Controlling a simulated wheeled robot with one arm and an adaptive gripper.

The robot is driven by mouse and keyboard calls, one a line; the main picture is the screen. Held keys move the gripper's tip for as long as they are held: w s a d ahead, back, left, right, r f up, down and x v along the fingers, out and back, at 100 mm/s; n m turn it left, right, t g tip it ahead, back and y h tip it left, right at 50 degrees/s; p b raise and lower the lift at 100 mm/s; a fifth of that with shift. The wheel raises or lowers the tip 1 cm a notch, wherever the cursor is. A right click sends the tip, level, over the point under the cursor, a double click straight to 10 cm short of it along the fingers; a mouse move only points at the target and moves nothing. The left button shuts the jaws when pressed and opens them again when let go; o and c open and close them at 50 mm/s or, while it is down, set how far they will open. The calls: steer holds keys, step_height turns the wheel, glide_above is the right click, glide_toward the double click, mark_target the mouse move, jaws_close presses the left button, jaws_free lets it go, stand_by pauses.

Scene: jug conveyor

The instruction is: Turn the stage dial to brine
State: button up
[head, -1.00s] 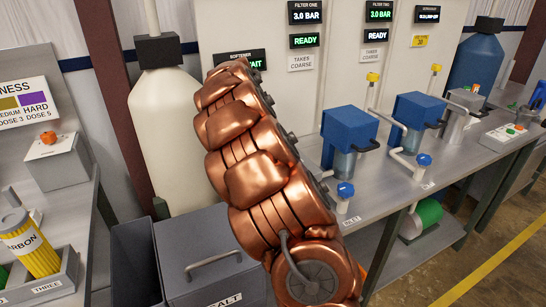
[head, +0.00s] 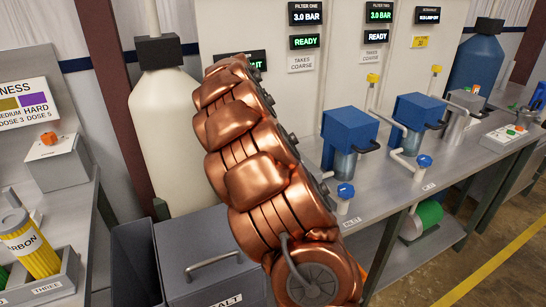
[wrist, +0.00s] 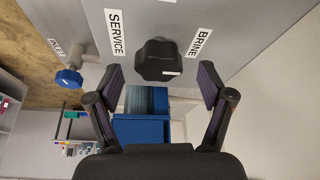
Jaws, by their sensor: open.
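The stage dial (wrist: 158,60) is a black lobed knob in the wrist view. It has a small white mark at its lower right edge. The white SERVICE label (wrist: 115,33) is to its left and the BRINE label (wrist: 199,42) to its right. My gripper (wrist: 162,82) is open, with one finger on each side and below the dial in the picture. Whether the fingers touch it, I cannot tell; it does not look gripped. In the head view my copper-coloured arm hides the dial and my gripper.
The blue INLET valve (wrist: 68,79) is left of my gripper in the wrist view. In the head view, a cream tank (head: 170,130) stands behind my arm and a grey salt bin (head: 210,245) below it. Blue filter housings (head: 348,135) stand on the bench to the right.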

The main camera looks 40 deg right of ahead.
steer(key=v, duration=1)
steer(key=shift+r, duration=0.35)
steer(key=shift+a, duration=0.15)
steer(key=s+a+f+n+y, duration=0.15)
steer(key=s+a+n, duration=0.25)
steer(key=s+a, duration=0.4)
steer(key=s+a+f+n+y, duration=0.1)
steer(key=s+a+f+n, duration=0.1)
steer(key=s+a+n, duration=0.6)
steer(key=s+a+f+n+y, duration=0.1)
steer(key=s+a+f+n, duration=0.2)
steer(key=s+a, duration=0.4)
steer(key=s+a+f+n+g+y, duration=0.1)
steer(key=s+a+f+n, duration=0.3)
steer(key=s+a+f, duration=0.2)
steer(key=s+a, duration=0.2)
steer(key=a, duration=0.1)
steer(key=shift+f+n, duration=0.25)
steer(key=shift+n, duration=0.05)
